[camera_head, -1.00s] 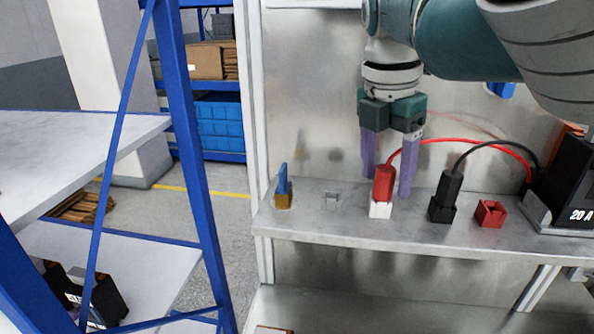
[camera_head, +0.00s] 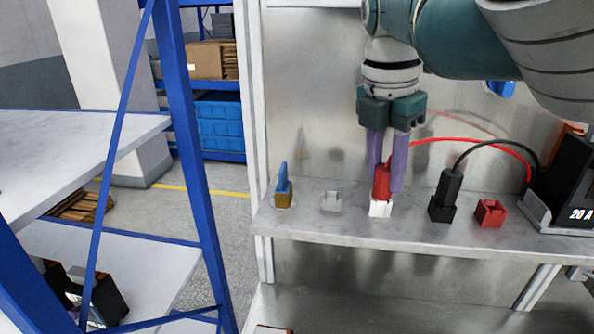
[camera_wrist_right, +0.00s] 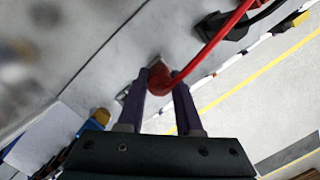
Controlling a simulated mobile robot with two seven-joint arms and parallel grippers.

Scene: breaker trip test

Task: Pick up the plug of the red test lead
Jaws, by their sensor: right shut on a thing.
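The red plug (camera_head: 382,184) of the red test lead (camera_head: 460,141) stands upright in a white holder (camera_head: 380,209) on the metal shelf. My right gripper (camera_head: 386,186) reaches down from above and is shut on the red plug, one purple finger on each side. The right wrist view also shows the red plug (camera_wrist_right: 160,79) between the fingertips, with the red lead curving away to the upper right. The lead runs to the black unit marked 20 A (camera_head: 568,190). My left gripper does not show.
A black plug (camera_head: 450,186) stands in a black holder right of the red plug, with an empty red holder (camera_head: 491,212) beyond it. A blue rack post (camera_head: 190,150) stands at left.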

